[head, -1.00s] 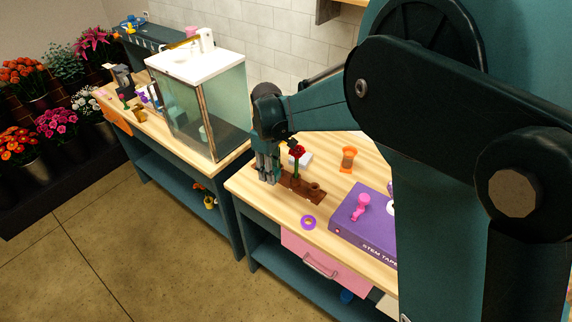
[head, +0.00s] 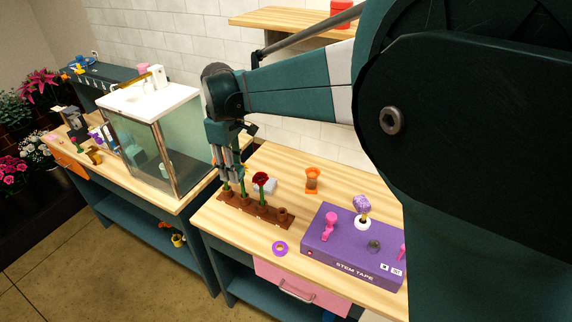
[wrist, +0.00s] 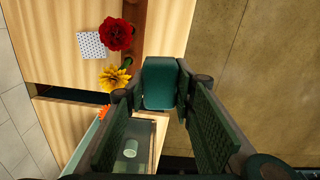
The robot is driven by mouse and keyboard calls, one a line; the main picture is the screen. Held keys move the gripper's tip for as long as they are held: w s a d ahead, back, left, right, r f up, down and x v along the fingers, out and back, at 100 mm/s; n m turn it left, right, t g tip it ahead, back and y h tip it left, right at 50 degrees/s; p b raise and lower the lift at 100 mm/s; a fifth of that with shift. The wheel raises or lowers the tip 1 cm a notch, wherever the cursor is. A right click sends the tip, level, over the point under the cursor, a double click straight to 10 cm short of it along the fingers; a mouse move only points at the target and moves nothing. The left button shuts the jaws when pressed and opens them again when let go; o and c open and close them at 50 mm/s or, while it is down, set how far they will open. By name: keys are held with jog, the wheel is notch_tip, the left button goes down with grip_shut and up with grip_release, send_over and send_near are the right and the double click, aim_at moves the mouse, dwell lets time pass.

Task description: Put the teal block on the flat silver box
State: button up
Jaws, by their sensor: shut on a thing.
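In the wrist view my gripper (wrist: 165,100) is shut on the teal block (wrist: 164,84), which sits between the fingertips. In the head view my gripper (head: 230,176) is near the left end of the brown flower rack, and I cannot make out the block there. A flat, pale silver box (head: 268,186) lies on the table behind the red flower, partly hidden by it. In the wrist view the box shows a dotted top (wrist: 91,44), left of the red flower and apart from the block. Its top looks bare.
The brown rack (head: 268,211) holds upright flowers, with a red one (wrist: 116,34) and a yellow one (wrist: 114,78) close to my gripper. A glass tank (head: 185,150) stands left. An orange hourglass-shaped thing (head: 312,180), purple tape (head: 280,248) and purple box (head: 345,250) are right.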

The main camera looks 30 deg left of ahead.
jog(key=m+p, duration=0.1)
jog(key=p, duration=0.3)
send_over(271, 185)
notch_tip(271, 185, down, 11)
jog(key=shift+b, duration=0.3)
jog(key=shift+f, duration=0.1)
jog(key=shift+f, duration=3.1)
jog(key=shift+f+p, duration=0.45)
jog(key=shift+f, duration=1.45)
jog(key=shift+f, duration=0.2)
